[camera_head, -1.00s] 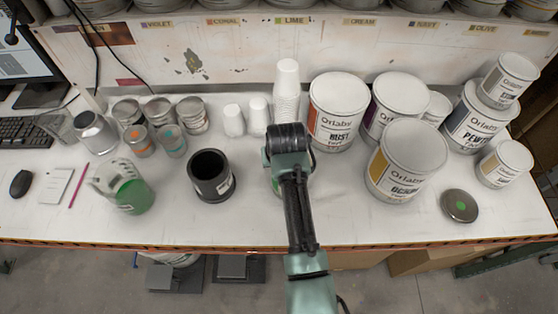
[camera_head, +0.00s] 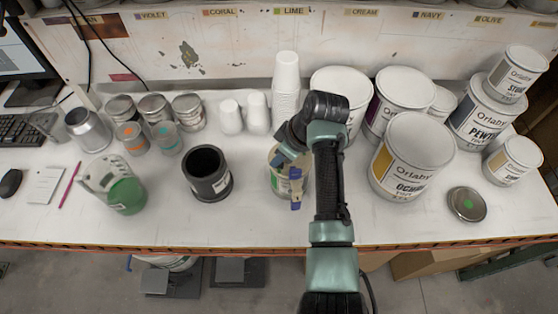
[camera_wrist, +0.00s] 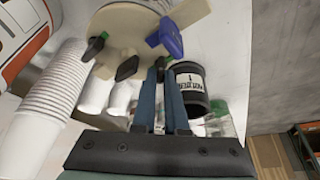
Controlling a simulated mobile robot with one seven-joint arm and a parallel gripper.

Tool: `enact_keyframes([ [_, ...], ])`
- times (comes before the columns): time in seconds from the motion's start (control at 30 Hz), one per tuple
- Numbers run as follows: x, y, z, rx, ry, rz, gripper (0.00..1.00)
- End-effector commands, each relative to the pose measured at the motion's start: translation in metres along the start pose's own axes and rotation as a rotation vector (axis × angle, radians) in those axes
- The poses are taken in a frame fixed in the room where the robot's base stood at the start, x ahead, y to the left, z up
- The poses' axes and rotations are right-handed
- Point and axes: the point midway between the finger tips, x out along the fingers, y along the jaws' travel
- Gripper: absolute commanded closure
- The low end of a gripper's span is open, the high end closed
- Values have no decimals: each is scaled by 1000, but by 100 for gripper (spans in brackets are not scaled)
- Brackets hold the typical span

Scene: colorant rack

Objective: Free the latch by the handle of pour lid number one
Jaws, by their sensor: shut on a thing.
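The can with the pour lid (camera_head: 275,155) stands at the front middle of the bench, partly covered by my arm. The lid is beige; in the wrist view the lid (camera_wrist: 125,28) shows black parts, some green-tipped, and a blue lever (camera_wrist: 172,36) at its edge. The blue lever also shows on the can's front side in the head view (camera_head: 296,192). My gripper (camera_wrist: 163,66) reaches the lid edge beside the blue lever. Its fingers are close together, shut on a small part of the lid; its jaws hide which part.
A black cup (camera_head: 208,173) stands left of the can, with a green-filled jug (camera_head: 124,193) further left. A stack of white cups (camera_head: 286,85) is behind. Large paint cans, including the yellow-labelled one (camera_head: 411,155), crowd the right. The front strip of bench is clear.

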Motion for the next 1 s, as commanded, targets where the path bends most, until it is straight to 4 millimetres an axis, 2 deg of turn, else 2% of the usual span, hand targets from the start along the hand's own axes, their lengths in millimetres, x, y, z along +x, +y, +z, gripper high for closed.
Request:
enact_keyframes([
  [0.5,3,2,0,-401,0,-163,100],
  [1.0,0,2,-1,-547,-1,-223,100],
])
